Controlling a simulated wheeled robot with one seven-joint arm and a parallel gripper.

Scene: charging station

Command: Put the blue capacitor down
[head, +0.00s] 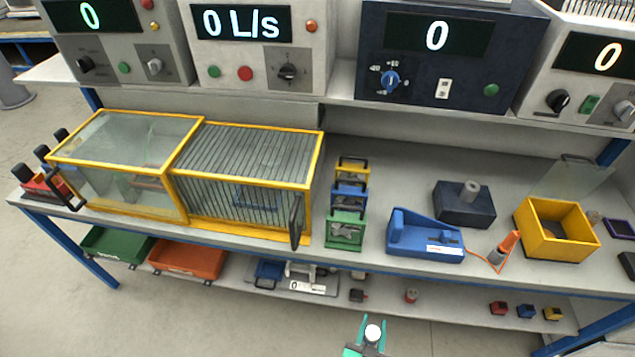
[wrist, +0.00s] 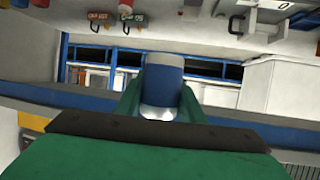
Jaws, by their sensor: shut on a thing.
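My gripper (head: 371,336) shows at the bottom of the head view, in front of the bench and apart from it. Its green fingers are shut on the blue capacitor (wrist: 163,78), a blue cylinder with a silvery band at its near end in the wrist view. In the head view only the pale round end of the capacitor (head: 373,332) shows between the fingertips. The rest of it is hidden.
The bench top (head: 370,257) carries a yellow-framed cage (head: 245,178), a blue device (head: 425,236), a dark blue block (head: 464,205) and an open yellow box (head: 556,232). A lower shelf (head: 455,307) holds trays and small parts, with bare patches between.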

